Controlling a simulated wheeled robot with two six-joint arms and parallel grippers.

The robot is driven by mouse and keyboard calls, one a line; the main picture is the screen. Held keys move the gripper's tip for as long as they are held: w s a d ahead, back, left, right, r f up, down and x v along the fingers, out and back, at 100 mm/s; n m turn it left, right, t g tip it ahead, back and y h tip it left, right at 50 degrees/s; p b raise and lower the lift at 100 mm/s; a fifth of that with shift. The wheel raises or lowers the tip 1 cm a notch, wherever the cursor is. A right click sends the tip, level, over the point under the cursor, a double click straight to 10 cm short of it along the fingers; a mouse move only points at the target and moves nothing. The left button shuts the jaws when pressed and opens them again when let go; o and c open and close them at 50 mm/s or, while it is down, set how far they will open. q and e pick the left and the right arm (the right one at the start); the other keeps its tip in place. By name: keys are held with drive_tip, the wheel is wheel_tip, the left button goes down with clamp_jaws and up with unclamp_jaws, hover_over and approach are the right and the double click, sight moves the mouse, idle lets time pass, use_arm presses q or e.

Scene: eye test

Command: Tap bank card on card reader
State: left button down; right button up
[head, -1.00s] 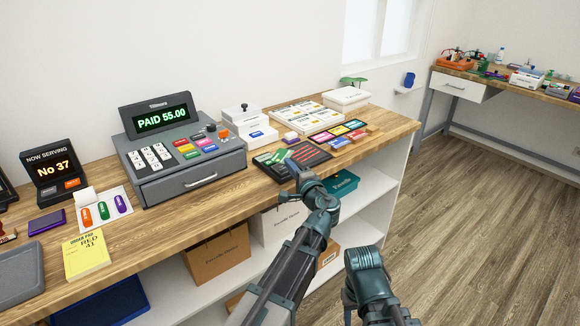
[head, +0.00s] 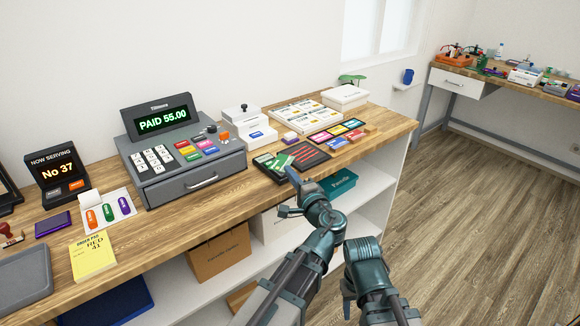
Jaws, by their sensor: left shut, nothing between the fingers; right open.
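A green card (head: 285,160) lies on a dark flat pad (head: 268,171) near the counter's front edge; I take these for the bank card and the card reader, but they are too small to be sure. The cash register (head: 181,155) has a display (head: 162,120) reading "PAID 55.00" in green. My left gripper (head: 290,188) is shut and empty, in front of the counter edge just below the pad, apart from the card. My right gripper (head: 347,296) is open and empty, low in front of the shelves; its fingers are partly hidden by its own wrist.
A dark tray with red lines (head: 307,154) sits right of the pad, with several coloured cards (head: 338,132) behind it. A white device (head: 242,125) stands behind. A yellow order pad (head: 92,257) lies at left.

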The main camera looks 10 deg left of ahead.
sight(290, 163)
use_arm(q)
drive_tip(key=s+d+r+p, duration=0.1)
drive_tip(key=s+d, duration=0.1)
drive_tip(key=s, duration=0.5)
drive_tip(key=shift+r, duration=0.15)
use_arm(e)
drive_tip(key=shift+w+a+r, duration=0.3)
drive_tip(key=shift+w+r, duration=0.2)
drive_tip(key=shift+r, duration=0.15)
use_arm(q)
drive_tip(key=shift+w, duration=0.15)
drive_tip(key=w+a+f+b, duration=0.1)
drive_tip(key=w, duration=0.3)
drive_tip(key=w+a+f, duration=0.1)
drive_tip(key=w, duration=0.4)
drive_tip(key=w+a+b, duration=0.1)
drive_tip(key=w+a, duration=0.1)
drive_tip(key=w, duration=0.2)
drive_tip(key=shift+w+f+b, duration=0.3)
drive_tip(key=shift+f, duration=0.1)
use_arm(e)
drive_tip(key=f, duration=0.1)
drive_tip(key=s+f, duration=0.1)
drive_tip(key=shift+d+f, duration=0.3)
drive_tip(key=shift+f, duration=0.05)
use_arm(q)
drive_tip(key=shift+r, duration=0.1)
